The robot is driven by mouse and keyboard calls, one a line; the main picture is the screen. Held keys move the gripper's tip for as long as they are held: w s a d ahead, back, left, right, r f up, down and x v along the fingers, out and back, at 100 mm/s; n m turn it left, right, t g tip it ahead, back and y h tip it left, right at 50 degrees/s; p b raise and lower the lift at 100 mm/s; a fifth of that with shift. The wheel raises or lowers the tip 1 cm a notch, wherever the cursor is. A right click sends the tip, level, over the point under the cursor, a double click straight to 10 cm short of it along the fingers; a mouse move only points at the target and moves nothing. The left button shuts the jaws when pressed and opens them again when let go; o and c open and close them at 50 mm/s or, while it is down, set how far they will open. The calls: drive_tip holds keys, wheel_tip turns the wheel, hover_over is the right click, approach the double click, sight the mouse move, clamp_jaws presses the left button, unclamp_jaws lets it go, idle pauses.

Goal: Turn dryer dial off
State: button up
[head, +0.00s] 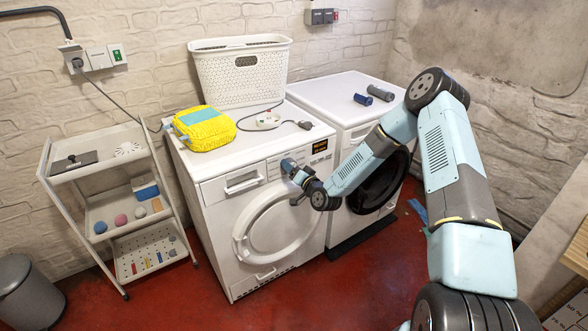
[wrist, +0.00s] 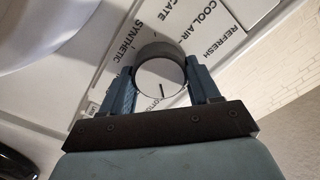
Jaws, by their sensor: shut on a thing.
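The dryer (head: 262,215) is a white front-loading machine on the left of two machines in the head view. Its dial (wrist: 160,75) is a round knob with a white face, a grey rim and a dark pointer line, in the wrist view. Printed labels such as SYNTHETIC, COOL AIR and REFRESH ring it. My gripper (wrist: 163,88) has its two blue fingers on either side of the dial, shut on it. In the head view my gripper (head: 288,166) is at the dryer's front panel and hides the dial.
A shelf cart (head: 118,205) stands left. Red floor in front is clear.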

drive_tip(key=n, duration=0.4)
drive_tip(key=shift+f+n, duration=0.2)
drive_tip(key=shift+n, duration=0.1)
drive_tip(key=shift+d+n, duration=0.1)
drive_tip(key=shift+n, duration=1.7)
drive_tip(key=o, duration=1.1)
drive_tip(key=shift+c, duration=0.2)
drive_tip(key=v, duration=1.3)
drive_tip(key=shift+s+d, duration=0.2)
drive_tip(key=shift+s, duration=0.1)
